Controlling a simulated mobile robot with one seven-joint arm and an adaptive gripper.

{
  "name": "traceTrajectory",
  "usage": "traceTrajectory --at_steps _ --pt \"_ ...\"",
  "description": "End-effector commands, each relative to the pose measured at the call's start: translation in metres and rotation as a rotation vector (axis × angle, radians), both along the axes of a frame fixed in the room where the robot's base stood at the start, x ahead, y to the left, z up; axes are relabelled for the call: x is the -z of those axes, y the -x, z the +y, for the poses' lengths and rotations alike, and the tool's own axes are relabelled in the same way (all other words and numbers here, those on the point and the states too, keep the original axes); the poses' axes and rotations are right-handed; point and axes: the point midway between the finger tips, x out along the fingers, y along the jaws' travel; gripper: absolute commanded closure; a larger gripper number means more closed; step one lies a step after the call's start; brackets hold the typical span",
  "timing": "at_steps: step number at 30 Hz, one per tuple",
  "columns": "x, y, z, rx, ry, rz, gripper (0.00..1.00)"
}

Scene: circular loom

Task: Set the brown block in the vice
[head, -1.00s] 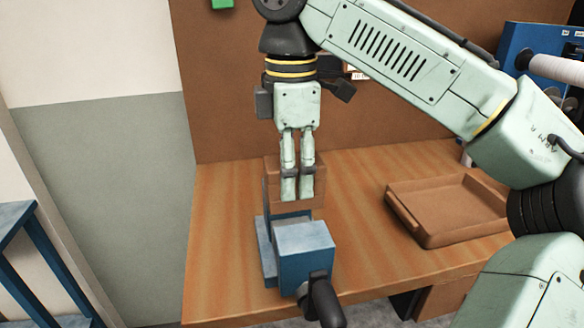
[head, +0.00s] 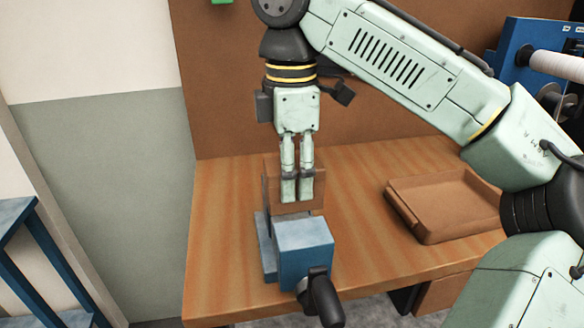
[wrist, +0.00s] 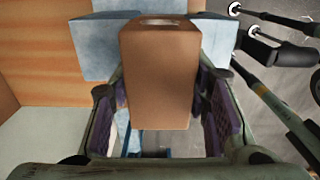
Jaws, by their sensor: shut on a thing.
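The brown block (head: 310,196) is between the fingers of my gripper (head: 297,190), which is shut on it. The wrist view shows the block (wrist: 160,75) upright between the two purple-padded fingers (wrist: 170,120). The blue vice (head: 305,250) stands at the front left of the workbench, its black handle (head: 322,298) toward the front. In the head view the block is at the vice's jaws, just behind the front jaw. The wrist view shows the blue-grey vice (wrist: 95,50) on both sides of the block. Whether the block touches the vice floor is hidden.
A brown tray (head: 445,235) lies on the workbench (head: 225,225) to the right of the vice. A brown panel (head: 220,110) rises behind the bench. A blue rack with a white spool (head: 555,66) stands at the far right. The bench left of the vice is clear.

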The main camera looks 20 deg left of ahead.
Motion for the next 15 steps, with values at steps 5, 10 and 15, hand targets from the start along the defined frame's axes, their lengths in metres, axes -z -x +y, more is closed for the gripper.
traceTrajectory --at_steps 5,10,15 --pt "0.005 0.000 0.000 -0.001 -0.001 0.000 1.00" --pt "0.010 0.000 0.000 -0.001 -0.001 0.000 1.00" --pt "0.012 0.000 0.000 -0.001 -0.001 -0.002 1.00"
